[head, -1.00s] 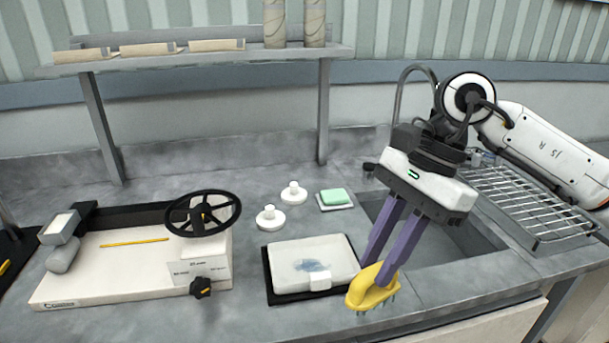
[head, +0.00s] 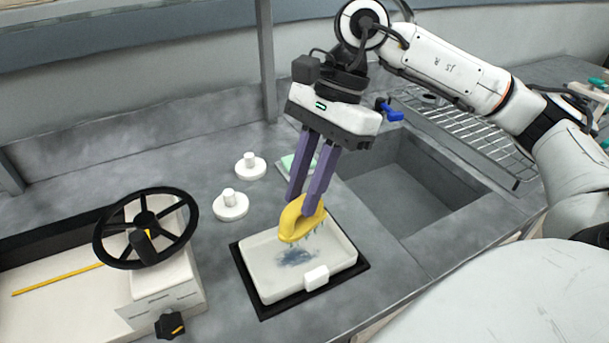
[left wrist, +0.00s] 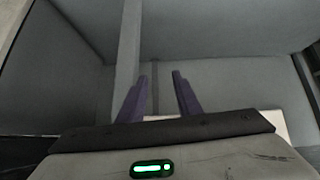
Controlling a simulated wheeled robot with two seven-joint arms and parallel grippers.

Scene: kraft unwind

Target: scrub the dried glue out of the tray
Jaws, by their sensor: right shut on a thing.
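The white tray (head: 262,276) sits on a black mat (head: 267,312) on the grey counter. A dark blue-grey patch of dried glue (head: 296,257) marks its floor. My right gripper (head: 307,205) is shut on a yellow scrub brush (head: 295,224), bristles down. The brush is over the back part of the tray, just behind the patch; I cannot tell whether the bristles touch the tray. My left gripper is outside the head view. In the left wrist view its two purple fingers (left wrist: 162,97) stand apart with nothing seen between them.
A sink basin (head: 410,185) lies right of the tray, with a wire rack (head: 465,135) beyond it. Two white knobbed discs (head: 230,206) (head: 250,167) and a green sponge (head: 290,162) are behind the tray. A machine with a black handwheel (head: 147,228) stands left.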

